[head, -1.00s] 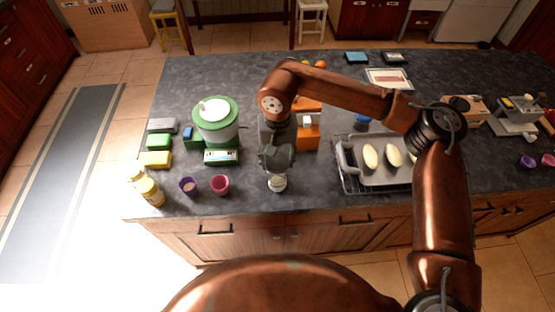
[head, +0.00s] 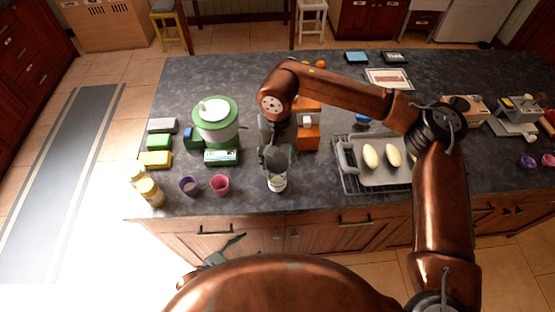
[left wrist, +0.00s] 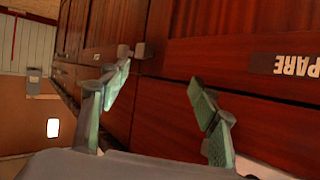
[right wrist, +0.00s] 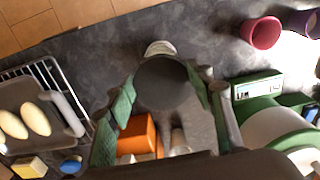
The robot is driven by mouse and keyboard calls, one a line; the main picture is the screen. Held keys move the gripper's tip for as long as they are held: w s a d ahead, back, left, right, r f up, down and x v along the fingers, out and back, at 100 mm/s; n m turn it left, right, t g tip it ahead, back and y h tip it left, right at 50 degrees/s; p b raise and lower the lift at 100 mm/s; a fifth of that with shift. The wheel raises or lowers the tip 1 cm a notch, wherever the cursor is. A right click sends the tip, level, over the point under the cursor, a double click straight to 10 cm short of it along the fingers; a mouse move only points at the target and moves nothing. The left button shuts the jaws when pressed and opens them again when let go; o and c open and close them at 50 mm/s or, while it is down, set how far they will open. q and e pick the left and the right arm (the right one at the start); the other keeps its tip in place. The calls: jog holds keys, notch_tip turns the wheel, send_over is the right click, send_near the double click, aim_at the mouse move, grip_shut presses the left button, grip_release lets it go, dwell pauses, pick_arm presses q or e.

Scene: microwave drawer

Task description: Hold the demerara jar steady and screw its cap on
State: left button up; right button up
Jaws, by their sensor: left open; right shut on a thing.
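The demerara jar (head: 278,185) is a small pale jar standing near the counter's front edge in the head view. In the right wrist view, part of its pale side (right wrist: 160,47) shows beyond a round dark grey cap (right wrist: 165,83). My right gripper (head: 277,166) is over the jar from above, its green-padded fingers shut on the cap. Whether the cap sits on the threads cannot be told. My left gripper (head: 232,246) is low in front of the cabinet doors, apart from the jar. In the left wrist view its fingers (left wrist: 160,80) are open and empty.
A purple cup (head: 189,187) and a pink cup (head: 220,185) stand left of the jar, with yellow-topped bottles (head: 149,191) farther left. A green-and-white appliance (head: 216,122) and an orange object (head: 308,137) stand behind. A rack with a grey tray (head: 385,178) is on the right.

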pick_arm(q)
jog(key=s+d+r+m+h, duration=0.1)
jog(key=s+d+r+h, duration=0.15)
jog(key=r, duration=0.25)
jog(key=s+d+r+h, duration=0.1)
jog(key=d+r, duration=0.3)
jog(key=r, duration=0.2)
jog(key=w+d+r+t+h, duration=0.1)
jog(key=w+r+h, duration=0.25)
jog(key=r, duration=1.05)
jog(key=w+d+r+t+h, duration=0.15)
jog(key=r+h, duration=0.25)
jog(key=r, duration=1)
jog(key=n+g+y, duration=0.1)
jog(key=y, duration=0.6)
send_near(270, 186)
jog(key=shift+w+d+r, duration=0.15)
jog(key=shift+d+r, duration=0.15)
jog(key=shift+d, duration=0.15)
jog(key=shift+w+d+r, duration=0.15)
jog(key=shift+d+r, duration=0.1)
jog(key=shift+d, duration=0.2)
jog(key=shift+w+f+g, duration=0.15)
jog(key=shift+g, duration=0.1)
jog(key=shift+w+d+y, duration=0.15)
jog(key=shift+d+y, duration=0.05)
jog(key=shift+y, duration=0.1)
jog(key=shift+x, duration=4.65)
jog(key=shift+c, duration=0.4)
